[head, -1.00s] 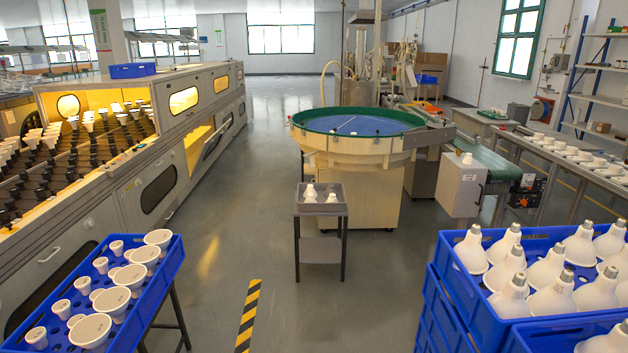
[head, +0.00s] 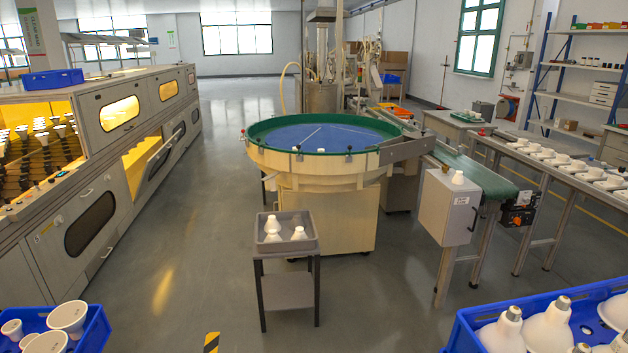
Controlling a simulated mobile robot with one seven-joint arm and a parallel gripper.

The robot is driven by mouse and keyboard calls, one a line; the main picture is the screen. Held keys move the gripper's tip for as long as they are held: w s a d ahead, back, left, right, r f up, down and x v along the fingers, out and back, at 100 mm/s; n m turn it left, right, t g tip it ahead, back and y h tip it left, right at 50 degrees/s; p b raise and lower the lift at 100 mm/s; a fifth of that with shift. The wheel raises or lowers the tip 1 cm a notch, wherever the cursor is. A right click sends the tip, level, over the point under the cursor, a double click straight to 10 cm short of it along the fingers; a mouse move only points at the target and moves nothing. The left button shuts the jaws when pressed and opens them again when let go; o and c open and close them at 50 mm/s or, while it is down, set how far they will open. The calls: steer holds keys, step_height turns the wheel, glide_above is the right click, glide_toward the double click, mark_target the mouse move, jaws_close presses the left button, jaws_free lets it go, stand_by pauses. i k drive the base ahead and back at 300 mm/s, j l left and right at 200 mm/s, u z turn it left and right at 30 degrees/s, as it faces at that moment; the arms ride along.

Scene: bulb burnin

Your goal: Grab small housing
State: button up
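No gripper of mine shows in the head view. Small white bulb housings (head: 299,234) stand in a grey tray (head: 262,247) on a small stand ahead of me. One small white housing-like piece (head: 458,177) sits on top of a light box (head: 446,205) beside the conveyor. Small white cup-shaped pieces (head: 13,329) stand next to wider ones in a blue crate (head: 96,334) at the bottom left. Larger white housings with metal caps (head: 546,325) fill a blue crate (head: 465,328) at the bottom right, cut off by the frame.
A round feeder bowl with a green rim (head: 322,134) stands behind the stand, with a green conveyor (head: 478,177) to its right. A long rack machine (head: 95,200) runs along the left. Open grey floor (head: 190,290) lies between the machine and the stand.

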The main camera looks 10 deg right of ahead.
mark_target(458, 179)
steer(key=i, duration=1.25)
steer(key=i+z, duration=0.2)
steer(key=i, duration=0.4)
steer(key=i+j+z, duration=0.15)
steer(key=i, duration=0.4)
steer(key=i+z, duration=0.35)
steer(key=i+l+z, duration=0.1)
steer(key=z, duration=0.3)
steer(key=i+j+z, duration=0.1)
steer(key=i+z, duration=0.25)
steer(key=i+l+z, duration=0.1)
steer(key=i+z, duration=0.65)
steer(key=z, duration=0.15)
